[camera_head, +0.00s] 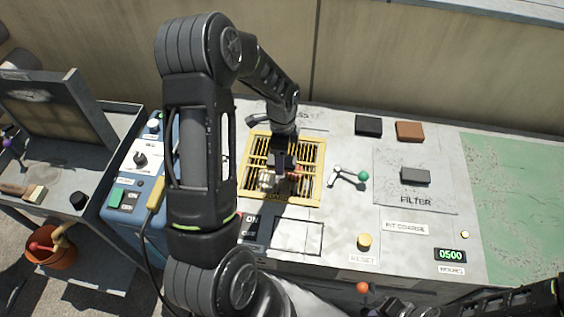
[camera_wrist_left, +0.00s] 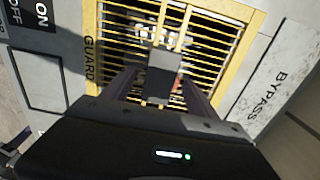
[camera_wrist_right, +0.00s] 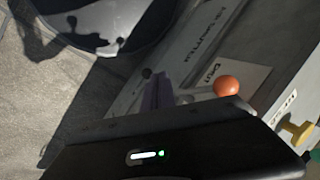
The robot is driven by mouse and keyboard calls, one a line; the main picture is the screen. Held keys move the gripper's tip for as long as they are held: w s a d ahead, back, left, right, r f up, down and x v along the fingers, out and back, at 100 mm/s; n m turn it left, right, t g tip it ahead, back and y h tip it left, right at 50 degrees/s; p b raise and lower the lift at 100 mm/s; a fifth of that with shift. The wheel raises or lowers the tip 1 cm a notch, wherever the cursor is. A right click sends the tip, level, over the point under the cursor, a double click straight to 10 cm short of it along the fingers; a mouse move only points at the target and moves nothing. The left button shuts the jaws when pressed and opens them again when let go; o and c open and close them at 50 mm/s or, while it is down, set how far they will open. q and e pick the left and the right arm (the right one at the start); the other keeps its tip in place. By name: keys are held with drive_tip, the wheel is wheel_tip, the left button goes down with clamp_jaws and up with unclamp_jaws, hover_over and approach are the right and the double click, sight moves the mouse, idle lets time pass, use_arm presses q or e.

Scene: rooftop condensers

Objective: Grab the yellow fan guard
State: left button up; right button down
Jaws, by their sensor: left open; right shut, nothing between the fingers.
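The yellow fan guard (camera_head: 311,190) is a square slatted grille lying in the grey bench top, near the middle of the head view. It also shows in the left wrist view (camera_wrist_left: 210,14), with a grey block-like handle (camera_wrist_left: 164,72) at its centre. My left gripper (camera_head: 280,172) is over the middle of the guard. Its open fingers (camera_wrist_left: 160,88) point at the handle; whether they touch it I cannot tell. My right gripper (camera_wrist_right: 160,92) is shut and empty, by the bench front near a lever with an orange ball knob (camera_wrist_right: 226,86).
A black block (camera_head: 368,125), a brown block (camera_head: 410,131) and a grey filter handle (camera_head: 415,175) are farther right. A yellow reset button (camera_head: 364,241) is at the front. A blue box (camera_head: 128,160) and cart stand left.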

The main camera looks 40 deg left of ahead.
use_arm(q)
drive_tip(key=shift+f, duration=0.45)
clamp_jaws()
idle(0.8)
drive_tip(key=shift+r, duration=0.1)
